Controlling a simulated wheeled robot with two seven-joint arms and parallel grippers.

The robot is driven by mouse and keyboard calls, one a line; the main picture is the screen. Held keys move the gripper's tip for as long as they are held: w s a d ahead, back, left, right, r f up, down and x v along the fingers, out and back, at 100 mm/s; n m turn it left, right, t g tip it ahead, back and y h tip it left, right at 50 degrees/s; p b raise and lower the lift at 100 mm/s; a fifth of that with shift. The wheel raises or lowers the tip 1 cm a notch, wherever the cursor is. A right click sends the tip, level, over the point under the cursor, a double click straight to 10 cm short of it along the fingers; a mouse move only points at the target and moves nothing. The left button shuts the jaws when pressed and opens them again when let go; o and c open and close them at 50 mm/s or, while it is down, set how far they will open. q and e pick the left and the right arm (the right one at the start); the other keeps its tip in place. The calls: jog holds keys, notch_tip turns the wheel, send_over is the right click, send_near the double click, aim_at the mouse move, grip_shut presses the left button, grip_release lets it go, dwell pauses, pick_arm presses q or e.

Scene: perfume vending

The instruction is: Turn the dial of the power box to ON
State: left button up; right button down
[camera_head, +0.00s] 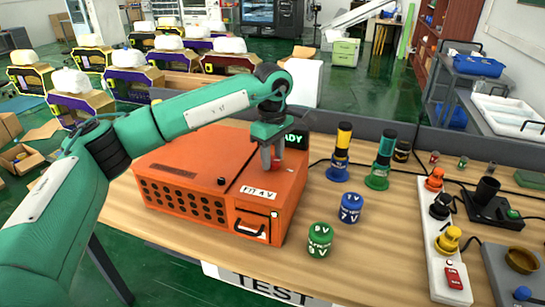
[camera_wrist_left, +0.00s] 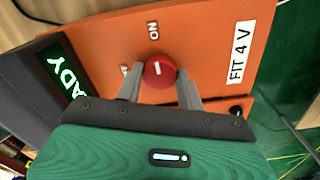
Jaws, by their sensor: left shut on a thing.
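The orange power box (camera_head: 215,165) stands on the wooden table, with a label "FIT 4 V" on its top. Its red dial (camera_wrist_left: 159,72) shows in the left wrist view, between the fingers, with a white mark on it. The word ON is printed beyond the dial, and a second word is partly hidden by a finger. My left gripper (camera_wrist_left: 160,85) is shut on the red dial, one finger on each side. In the head view my left gripper (camera_head: 274,160) points down at the box top beside a screen (camera_head: 296,139) that reads "ADY" in green. My right gripper is not in view.
Green (camera_head: 320,240) and blue (camera_head: 350,208) cylinders stand right of the box. Tall yellow-black (camera_head: 341,148) and green-black (camera_head: 382,160) pieces stand behind them. A low dark partition runs behind the table.

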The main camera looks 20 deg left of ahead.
aim_at(273, 159)
pick_arm(q)
jog(key=shift+m, duration=0.4)
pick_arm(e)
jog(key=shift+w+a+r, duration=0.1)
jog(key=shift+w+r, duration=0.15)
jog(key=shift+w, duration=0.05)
pick_arm(q)
jog(key=o, duration=1)
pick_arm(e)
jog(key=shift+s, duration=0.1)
pick_arm(q)
jog(key=shift+r, duration=0.15)
notch_tip(273, 159, up, 14)
jog(key=shift+f+b, duration=0.25)
jog(key=shift+b, duration=0.25)
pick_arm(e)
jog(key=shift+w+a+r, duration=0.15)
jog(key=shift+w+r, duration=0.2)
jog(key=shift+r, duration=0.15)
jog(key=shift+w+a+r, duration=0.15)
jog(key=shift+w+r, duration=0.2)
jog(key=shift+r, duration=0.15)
